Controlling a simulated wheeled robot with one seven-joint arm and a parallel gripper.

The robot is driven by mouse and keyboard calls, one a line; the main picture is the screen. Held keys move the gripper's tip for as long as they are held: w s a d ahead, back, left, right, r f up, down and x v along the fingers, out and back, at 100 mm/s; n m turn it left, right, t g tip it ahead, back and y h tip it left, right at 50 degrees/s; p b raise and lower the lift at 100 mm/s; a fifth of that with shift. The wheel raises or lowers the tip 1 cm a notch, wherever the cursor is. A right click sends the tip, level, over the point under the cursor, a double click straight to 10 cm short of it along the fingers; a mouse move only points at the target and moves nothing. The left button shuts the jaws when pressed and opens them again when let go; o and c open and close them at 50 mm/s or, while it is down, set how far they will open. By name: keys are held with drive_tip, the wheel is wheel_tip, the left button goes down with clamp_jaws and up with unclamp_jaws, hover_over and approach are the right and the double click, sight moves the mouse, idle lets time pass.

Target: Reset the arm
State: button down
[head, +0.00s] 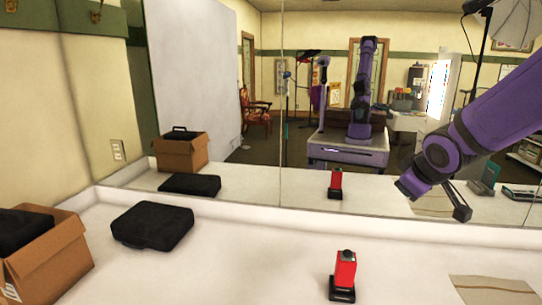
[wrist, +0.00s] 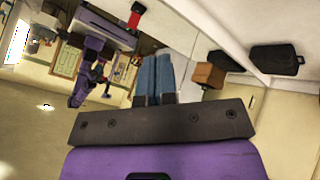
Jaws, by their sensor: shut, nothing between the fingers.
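My gripper (wrist: 156,62) shows in the wrist view with its two grey-blue fingers side by side, shut and empty. In the head view my purple arm (head: 475,135) reaches in from the right edge, bent downward, with its dark end held in the air above the white counter (head: 235,270). The finger gap cannot be made out there. Nothing touches the gripper in either view.
A red device on a black base (head: 344,272) stands on the counter. A black case (head: 152,226) lies at left beside an open cardboard box (head: 45,262). Brown paper (head: 495,289) lies at front right. A mirror (head: 320,120) behind the counter reflects the room and robot.

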drive_tip(key=s+r+m+g, duration=0.1)
drive_tip(key=s+r+m, duration=0.2)
drive_tip(key=s, duration=0.9)
drive_tip(key=s+r+m+g, duration=0.1)
drive_tip(key=s+r+m, duration=0.3)
drive_tip(key=s, duration=0.8)
drive_tip(key=shift+s+a+r+g+y, duration=0.3)
drive_tip(key=shift+a+r+g, duration=0.1)
drive_tip(key=shift+r, duration=0.2)
drive_tip(key=shift+w+d, duration=0.1)
